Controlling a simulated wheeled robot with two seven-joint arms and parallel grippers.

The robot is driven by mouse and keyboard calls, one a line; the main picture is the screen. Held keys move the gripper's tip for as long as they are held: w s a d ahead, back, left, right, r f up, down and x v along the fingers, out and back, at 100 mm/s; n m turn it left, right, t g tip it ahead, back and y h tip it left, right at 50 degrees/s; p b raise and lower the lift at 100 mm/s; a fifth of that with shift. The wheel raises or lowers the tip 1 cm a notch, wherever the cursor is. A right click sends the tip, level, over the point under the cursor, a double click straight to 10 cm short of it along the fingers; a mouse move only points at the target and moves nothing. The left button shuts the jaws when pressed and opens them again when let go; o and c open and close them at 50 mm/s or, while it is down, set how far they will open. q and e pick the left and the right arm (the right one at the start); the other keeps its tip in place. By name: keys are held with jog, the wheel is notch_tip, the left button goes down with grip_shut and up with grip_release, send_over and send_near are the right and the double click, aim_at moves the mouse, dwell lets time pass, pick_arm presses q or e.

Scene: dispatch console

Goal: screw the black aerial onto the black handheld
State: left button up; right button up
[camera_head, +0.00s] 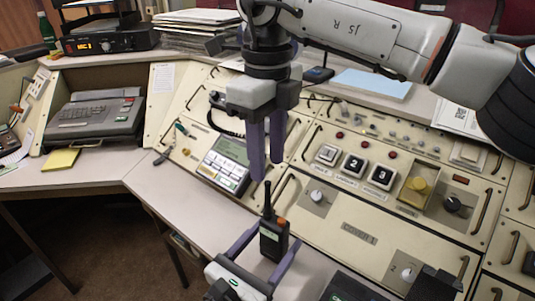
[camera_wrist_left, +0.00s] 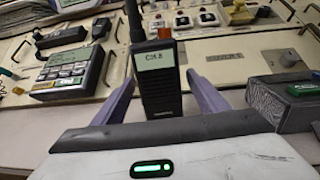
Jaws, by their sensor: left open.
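The black handheld (camera_head: 272,241) stands upright on the counter, with an orange knob on top. In the left wrist view the handheld (camera_wrist_left: 158,90) shows a "CH.8" label. The black aerial (camera_head: 267,201) rises from its top and also shows in the left wrist view (camera_wrist_left: 135,22); I cannot tell how tightly it is seated. My left gripper (camera_head: 278,238) is open, its fingers on either side of the handheld with gaps. My right gripper (camera_head: 268,170) points down just above the aerial's tip, its fingers apart and empty.
A sloped console (camera_head: 345,216) with buttons, knobs and handles lies behind and right. A grey desk phone unit (camera_head: 223,164) is left of the handheld. A dark box (camera_head: 437,284) stands at the lower right. The counter (camera_head: 180,205) to the left is clear.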

notch_tip(320, 180, down, 2)
jog(key=shift+b, duration=1.05)
jog(key=shift+f, duration=0.15)
pick_arm(q)
jog(key=v, duration=1)
jog(key=shift+s, duration=0.15)
